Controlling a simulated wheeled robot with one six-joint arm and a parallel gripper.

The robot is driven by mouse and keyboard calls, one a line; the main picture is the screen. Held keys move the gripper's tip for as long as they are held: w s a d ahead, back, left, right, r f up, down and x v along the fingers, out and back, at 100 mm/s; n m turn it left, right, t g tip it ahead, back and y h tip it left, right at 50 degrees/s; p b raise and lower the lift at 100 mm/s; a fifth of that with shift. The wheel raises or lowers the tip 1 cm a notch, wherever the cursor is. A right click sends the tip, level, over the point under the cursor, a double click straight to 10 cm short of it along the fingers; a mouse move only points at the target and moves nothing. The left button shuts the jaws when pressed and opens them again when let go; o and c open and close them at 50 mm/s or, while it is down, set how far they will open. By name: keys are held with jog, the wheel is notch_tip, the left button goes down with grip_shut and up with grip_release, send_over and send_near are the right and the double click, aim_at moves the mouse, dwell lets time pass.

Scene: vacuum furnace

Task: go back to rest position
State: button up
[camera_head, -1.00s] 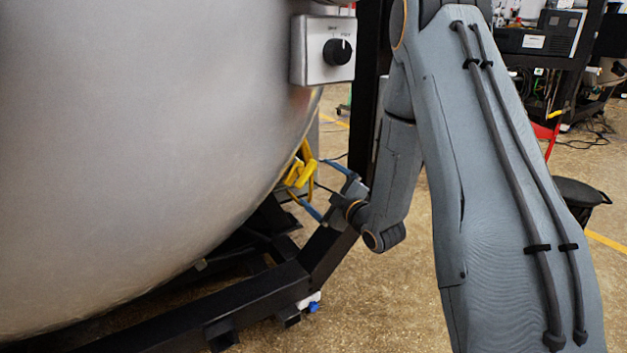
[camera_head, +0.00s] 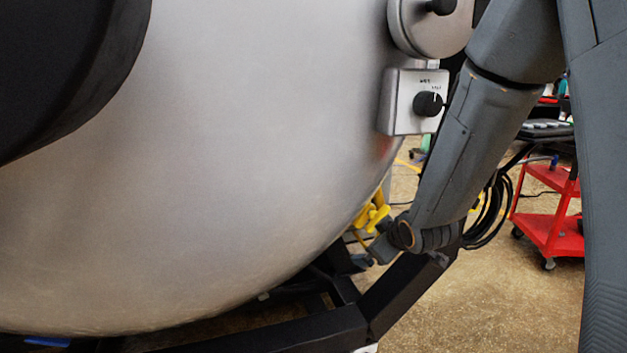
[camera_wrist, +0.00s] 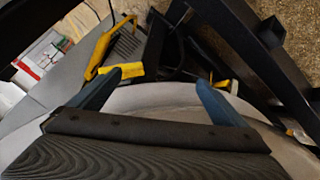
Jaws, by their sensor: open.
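My gripper (camera_wrist: 158,88) shows in the wrist view with its two blue fingers wide apart and nothing between them. In the head view my gripper (camera_head: 364,258) is partly hidden by my wrist, low beside the vessel's curved right side. Yellow handles (camera_head: 371,217) sit just above it there. In the wrist view a yellow handle (camera_wrist: 103,48) lies beyond the left finger, and a smaller yellow part (camera_wrist: 228,85) lies by the right finger. I cannot tell whether the fingers touch either one.
The large metal vessel (camera_head: 240,190) fills the left. A control box with a black knob (camera_head: 390,105) is on its side, close to my arm. A black frame beam (camera_head: 405,290) runs below my gripper. A red cart (camera_head: 552,235) stands at right. Bare floor (camera_head: 500,300) lies between.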

jog(key=s+a+r+m+g, duration=0.2)
jog(key=s+g, duration=0.1)
jog(key=s, duration=0.8)
jog(key=s+a+r+m+g+h, duration=0.1)
jog(key=s+a+r+m+g, duration=0.2)
jog(key=s, duration=0.9)
jog(key=s+a+m+g, duration=0.15)
jog(key=s+g, duration=0.25)
jog(key=s, duration=0.7)
jog(key=d+r+m+p, duration=0.2)
jog(key=d+r+p, duration=0.7)
jog(key=p, duration=1)
notch_tip(320, 180, up, 2)
jog(key=shift+d+r+h, duration=0.1)
jog(key=shift+d+h, duration=0.1)
jog(key=shift+h, duration=0.1)
jog(key=shift+m, duration=0.35)
